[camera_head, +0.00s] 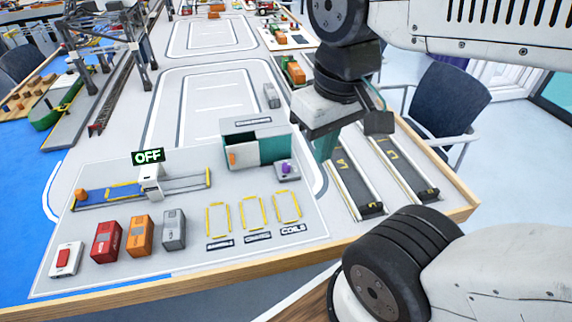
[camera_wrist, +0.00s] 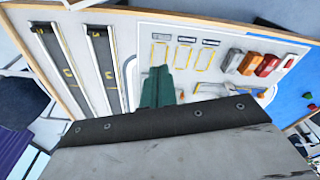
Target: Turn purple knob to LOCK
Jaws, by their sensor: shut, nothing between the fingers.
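The purple knob (camera_head: 286,169) sits on a small pale block at the right front corner of the container (camera_head: 240,148). Any LOCK marking is too small to read. My gripper (camera_head: 324,152) has teal fingers, pressed together and empty, to the right of the knob and apart from it in the picture. In the wrist view my gripper (camera_wrist: 160,72) points at the board, and the knob cannot be made out there.
The container has a teal panel and a partly open front with an orange item inside. Two dark lanes (camera_head: 350,182) with raised rails lie to the right. Yellow-outlined slots (camera_head: 255,212) lie in front. Red, orange and grey blocks (camera_head: 140,234) and an OFF sign (camera_head: 148,156) stand left.

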